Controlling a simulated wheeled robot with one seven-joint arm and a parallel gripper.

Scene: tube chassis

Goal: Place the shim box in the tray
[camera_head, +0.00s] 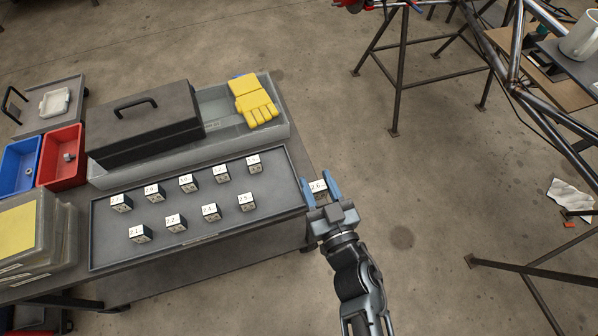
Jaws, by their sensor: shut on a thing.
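The shim box (318,186) is a small dark box with a white label reading about 26. My gripper (319,190) is shut on it, with a blue finger on each side. It is held just off the right end of the tray, beside the table edge. The tray (180,245) is dark, shallow and rectangular, on the near part of the table. Several similar labelled boxes stand in it in two rows, among them one at the front left (140,234) and one at the back right (254,163). The underside of the held box is hidden.
Behind the tray are a dark case (150,120) with a handle and a grey bin (279,125) with yellow gloves (254,101). Red (64,171) and blue (22,163) bins stand at the left. The tray's right end has bare room. A tube frame (515,60) stands at the right.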

